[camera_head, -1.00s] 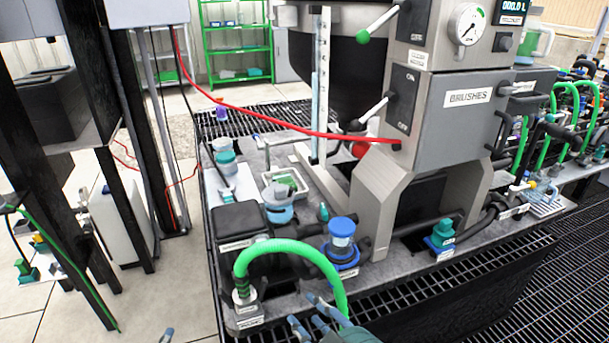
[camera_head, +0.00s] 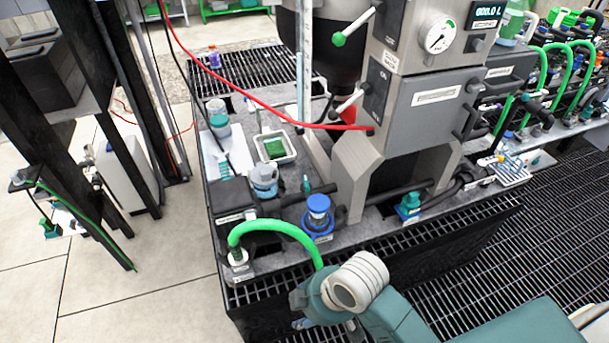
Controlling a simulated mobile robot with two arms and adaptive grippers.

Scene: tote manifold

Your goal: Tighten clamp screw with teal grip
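A small teal knob-like part (camera_head: 408,203) stands on a dark blue base at the front right of the grey bench. A smaller teal piece (camera_head: 306,184) stands upright behind a blue-capped fitting (camera_head: 318,207). I cannot tell which of these, if either, is the clamp screw. My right gripper (camera_head: 325,323) is below the bench's front edge, beside the front grating and apart from both teal parts. My teal and white wrist hides most of it, so its opening cannot be told. My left gripper is out of view.
A green hose (camera_head: 275,226) arches over the bench's front left. A grey machine (camera_head: 425,100) with a gauge and levers rises behind. A red cable (camera_head: 255,104) droops across to it. A white tray (camera_head: 291,152) and tubs stand at left. Open floor lies left of the bench.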

